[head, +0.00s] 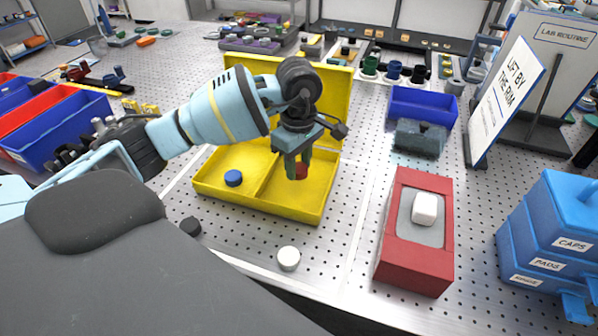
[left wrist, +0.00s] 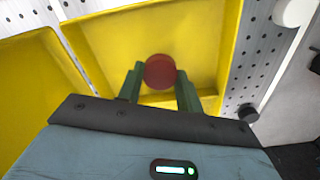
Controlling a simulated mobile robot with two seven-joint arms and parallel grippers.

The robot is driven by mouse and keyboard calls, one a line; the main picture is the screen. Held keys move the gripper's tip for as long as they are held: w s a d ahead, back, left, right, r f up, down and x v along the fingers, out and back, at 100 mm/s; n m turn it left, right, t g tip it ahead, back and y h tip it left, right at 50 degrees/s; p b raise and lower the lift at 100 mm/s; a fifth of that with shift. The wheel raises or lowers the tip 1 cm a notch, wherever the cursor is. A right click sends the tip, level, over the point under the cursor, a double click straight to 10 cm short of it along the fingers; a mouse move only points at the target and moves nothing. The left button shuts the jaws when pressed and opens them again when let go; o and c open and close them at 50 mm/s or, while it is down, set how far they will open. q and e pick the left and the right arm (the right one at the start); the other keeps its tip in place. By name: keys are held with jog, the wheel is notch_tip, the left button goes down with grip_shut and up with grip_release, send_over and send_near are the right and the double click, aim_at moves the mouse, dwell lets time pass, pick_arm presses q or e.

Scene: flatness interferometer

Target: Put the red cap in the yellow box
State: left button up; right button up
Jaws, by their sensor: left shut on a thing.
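The red cap (head: 302,171) is held between the fingertips of my left gripper (head: 297,172). The cap also shows in the left wrist view (left wrist: 159,71), a dark red disc between the two green fingers (left wrist: 159,88). The yellow box (head: 211,193) stands open with its lid raised at the back, and a divider splits it. My left gripper points down over the right-hand compartment, with the cap apparently above the floor; the exact height is hard to tell. A blue cap (head: 233,178) lies in the left compartment. My right gripper is not in view.
A white cap (head: 289,259) and a black cap (head: 191,226) lie in front of the box. A red block with a white piece (head: 425,208) stands to the right, with a blue bin (head: 421,107) behind. Blue stacked drawers (head: 553,240) stand far right.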

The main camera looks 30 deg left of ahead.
aim_at(299, 166)
pick_arm(q)
jog(key=shift+w+a+f, duration=0.1)
jog(key=shift+w+f, duration=0.1)
jog(key=shift+w, duration=0.05)
jog(key=shift+f, duration=1.6)
jog(key=shift+f, duration=0.15)
jog(key=o, duration=0.9)
jog(key=shift+o, duration=0.2)
notch_tip(299, 166, up, 12)
jog(key=shift+r, duration=0.2)
